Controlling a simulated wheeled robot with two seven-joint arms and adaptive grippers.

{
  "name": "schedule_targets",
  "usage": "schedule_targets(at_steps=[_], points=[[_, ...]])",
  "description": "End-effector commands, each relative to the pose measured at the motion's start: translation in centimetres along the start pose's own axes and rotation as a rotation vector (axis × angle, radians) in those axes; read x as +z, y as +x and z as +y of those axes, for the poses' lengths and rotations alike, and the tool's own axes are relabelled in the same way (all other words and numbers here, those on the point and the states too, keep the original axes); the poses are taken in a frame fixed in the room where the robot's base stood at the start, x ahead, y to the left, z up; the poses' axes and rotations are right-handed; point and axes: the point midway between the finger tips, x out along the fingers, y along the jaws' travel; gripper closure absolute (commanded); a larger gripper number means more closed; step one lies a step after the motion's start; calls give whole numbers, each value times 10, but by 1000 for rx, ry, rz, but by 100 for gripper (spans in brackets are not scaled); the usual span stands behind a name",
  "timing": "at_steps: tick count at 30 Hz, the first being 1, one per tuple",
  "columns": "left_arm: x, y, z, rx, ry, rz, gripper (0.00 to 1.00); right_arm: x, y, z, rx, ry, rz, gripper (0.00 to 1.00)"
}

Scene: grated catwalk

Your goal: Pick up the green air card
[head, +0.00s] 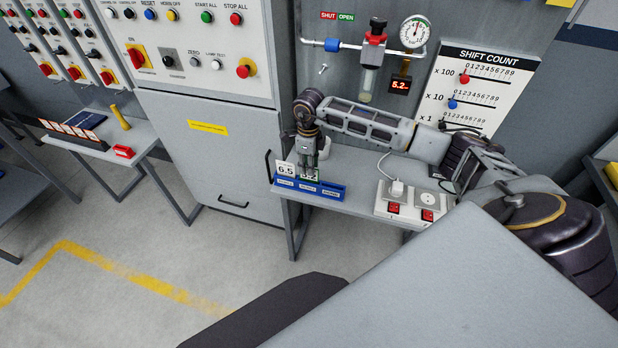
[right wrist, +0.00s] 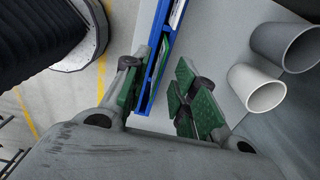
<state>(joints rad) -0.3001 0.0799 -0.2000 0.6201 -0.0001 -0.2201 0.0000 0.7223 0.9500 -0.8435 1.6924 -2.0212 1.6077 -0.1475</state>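A blue card rack (head: 320,191) with several labelled slots stands on the small grey table below the gauge. A white card reading 6.5 (head: 285,170) stands in its left slot. Beside it a green-edged card (head: 314,176) shows, mostly hidden behind my right gripper (head: 308,172). That gripper points down over the rack. In the right wrist view the right gripper (right wrist: 158,78) is open, its green-padded fingers on either side of the blue rack (right wrist: 159,40). Cards show edge-on in the rack; I cannot tell whether a finger touches one. My left gripper is not in view.
A switched socket box (head: 408,205) is right of the rack. A cabinet (head: 215,150) stands left of the table.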

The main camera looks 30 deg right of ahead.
Motion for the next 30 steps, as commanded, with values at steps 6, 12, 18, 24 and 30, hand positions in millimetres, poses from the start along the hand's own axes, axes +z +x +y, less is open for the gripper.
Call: schedule_targets(at_steps=[6,12,18,24,30], points=[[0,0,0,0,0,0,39,0,1,0,0,0,0,72],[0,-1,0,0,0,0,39,0,3,0,1,0,0,72],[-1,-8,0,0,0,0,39,-2,18,1,1,0,2,72],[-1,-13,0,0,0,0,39,-2,41,2,1,0,1,72],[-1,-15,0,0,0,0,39,-2,52,2,0,0,0,72]])
